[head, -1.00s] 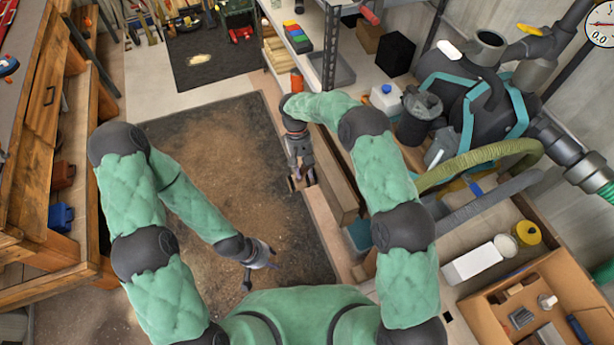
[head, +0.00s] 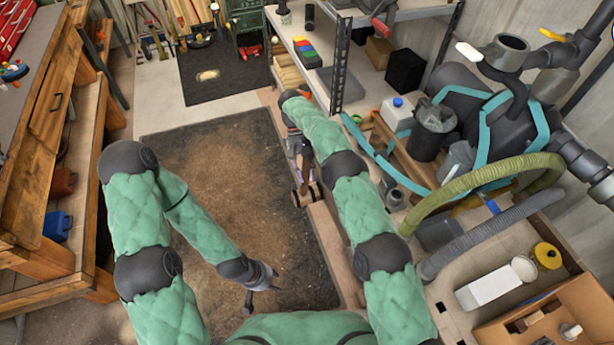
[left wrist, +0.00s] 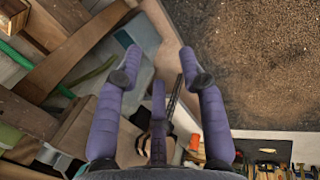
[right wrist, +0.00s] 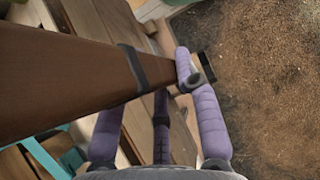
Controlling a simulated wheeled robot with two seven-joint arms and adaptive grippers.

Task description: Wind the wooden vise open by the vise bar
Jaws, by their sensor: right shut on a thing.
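My right gripper (head: 302,173) is low beside the right edge of the dark mat. In the right wrist view my right gripper (right wrist: 160,75) is shut on a long dark-brown wooden bar, the vise bar (right wrist: 60,80), with a dark band around it. The bar runs from the left edge to the fingers and hides one fingertip. In the head view a short brown piece and a wooden roller-like part (head: 308,193) show below the gripper; most of the vise is hidden by my right arm. My left gripper (head: 262,290) is open and empty above the mat; its spread fingers (left wrist: 160,65) hold nothing.
The sawdust-covered mat (head: 220,180) is open floor in the middle. A wooden workbench (head: 50,150) stands left. A shelf (head: 385,20), a black machine with a green hose (head: 480,180), and a cardboard box (head: 555,320) crowd the right side.

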